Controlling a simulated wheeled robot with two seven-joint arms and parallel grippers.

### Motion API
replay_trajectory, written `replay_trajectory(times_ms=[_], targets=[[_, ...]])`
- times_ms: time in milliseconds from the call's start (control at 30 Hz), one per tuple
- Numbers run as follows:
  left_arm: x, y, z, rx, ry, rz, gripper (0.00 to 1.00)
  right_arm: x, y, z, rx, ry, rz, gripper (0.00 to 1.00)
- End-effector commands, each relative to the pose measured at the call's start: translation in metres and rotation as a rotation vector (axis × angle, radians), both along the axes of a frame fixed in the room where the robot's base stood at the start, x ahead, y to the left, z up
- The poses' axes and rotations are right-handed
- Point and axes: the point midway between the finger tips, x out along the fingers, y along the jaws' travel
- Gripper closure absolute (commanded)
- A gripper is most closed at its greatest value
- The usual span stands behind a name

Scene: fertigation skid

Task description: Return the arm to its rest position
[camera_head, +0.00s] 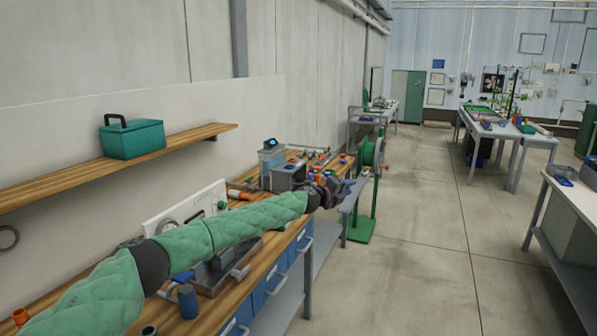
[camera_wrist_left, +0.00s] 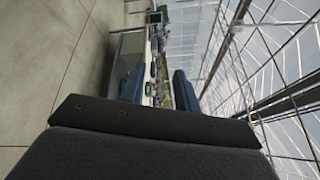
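My left arm, in a green quilted sleeve, reaches in from the left of the head view, stretched out over the wooden workbench (camera_head: 262,262). My left gripper (camera_head: 343,190) is at its far end, near the bench's far right end and above a grey shelf or stand. In the left wrist view the two fingers of my left gripper (camera_wrist_left: 159,88) stand apart with a clear gap. Nothing is held between them; distant benches show through the gap. My right arm and gripper are not in either view.
A teal toolbox (camera_head: 132,138) sits on the wall shelf (camera_head: 60,184) above the bench. The concrete floor (camera_head: 425,260) to the right is clear.

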Motion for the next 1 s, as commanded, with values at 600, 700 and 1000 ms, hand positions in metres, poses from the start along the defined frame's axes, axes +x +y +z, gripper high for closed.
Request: replay_trajectory(times_ms=[600, 700, 1000], targets=[[-0.022, 0.094, -0.102, -0.754, 0.574, 0.695, 0.68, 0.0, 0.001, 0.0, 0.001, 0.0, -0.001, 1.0], [-0.035, 0.112, -0.139, -0.812, 0.676, 0.772, 0.68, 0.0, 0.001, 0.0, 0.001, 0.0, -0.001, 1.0], [-0.086, 0.164, -0.255, -0.946, 0.953, 0.962, 0.68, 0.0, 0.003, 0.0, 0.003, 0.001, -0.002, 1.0]])
